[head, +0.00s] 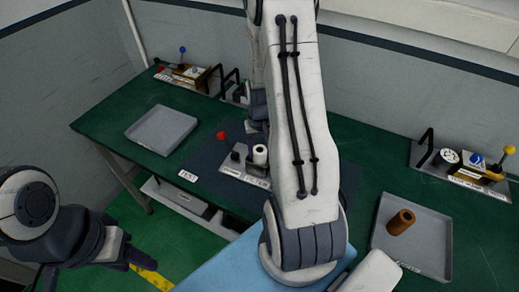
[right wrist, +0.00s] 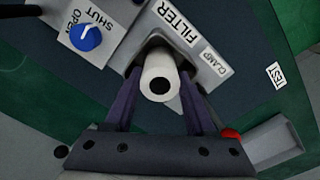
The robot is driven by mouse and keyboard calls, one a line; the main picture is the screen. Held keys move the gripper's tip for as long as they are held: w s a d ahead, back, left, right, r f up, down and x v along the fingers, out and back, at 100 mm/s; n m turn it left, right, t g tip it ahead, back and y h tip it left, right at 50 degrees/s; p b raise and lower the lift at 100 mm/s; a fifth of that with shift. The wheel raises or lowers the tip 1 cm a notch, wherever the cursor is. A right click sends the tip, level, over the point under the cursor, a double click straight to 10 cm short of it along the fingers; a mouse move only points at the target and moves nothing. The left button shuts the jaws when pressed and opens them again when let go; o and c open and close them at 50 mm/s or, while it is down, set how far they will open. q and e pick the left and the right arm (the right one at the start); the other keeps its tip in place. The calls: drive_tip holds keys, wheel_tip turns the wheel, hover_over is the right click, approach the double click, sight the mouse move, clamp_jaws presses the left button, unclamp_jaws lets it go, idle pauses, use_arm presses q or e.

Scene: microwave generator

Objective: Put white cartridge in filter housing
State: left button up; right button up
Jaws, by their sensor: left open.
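The white cartridge (head: 260,155) stands at the filter fixture (head: 243,176) in the middle of the green table. In the right wrist view the cartridge (right wrist: 158,78) shows its round end with a dark hole, beside the FILTER label. My right gripper (right wrist: 160,78) has its fingers against both sides of the cartridge and looks shut on it. Whether the cartridge is seated in the housing is hidden. In the head view my arm covers part of this area. My left gripper (head: 130,254) is open and empty, off the table's front at the lower left.
A grey tray (head: 161,129) at the left looks empty. Another grey tray (head: 430,236) at the right holds a brown cartridge (head: 401,222). A blue knob (right wrist: 85,36) sits by OPEN and SHUT labels. A red knob (head: 221,135) is near the filter fixture. Fixtures stand at the back left and right.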

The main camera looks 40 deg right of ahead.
drive_tip(key=o, duration=0.4)
drive_tip(key=shift+r, duration=0.1)
wheel_tip(320, 180, up, 12)
drive_tip(key=b, duration=0.2)
drive_tip(key=s+a+r+n, duration=0.2)
drive_tip(key=a+n, duration=0.1)
drive_tip(key=a, duration=0.7)
drive_tip(key=s+a+r+n, duration=0.1)
drive_tip(key=a+n, duration=0.3)
drive_tip(key=a, duration=0.7)
drive_tip(key=s+a+n, duration=0.2)
drive_tip(key=s+a, duration=0.1)
drive_tip(key=s, duration=0.1)
drive_tip(key=s+a+n, duration=0.2)
drive_tip(key=s+a, duration=0.1)
drive_tip(key=s, duration=0.2)
drive_tip(key=s+a+r+n+y, duration=0.1)
drive_tip(key=s+a+n, duration=0.1)
drive_tip(key=s+a, duration=0.2)
drive_tip(key=shift+s, duration=0.2)
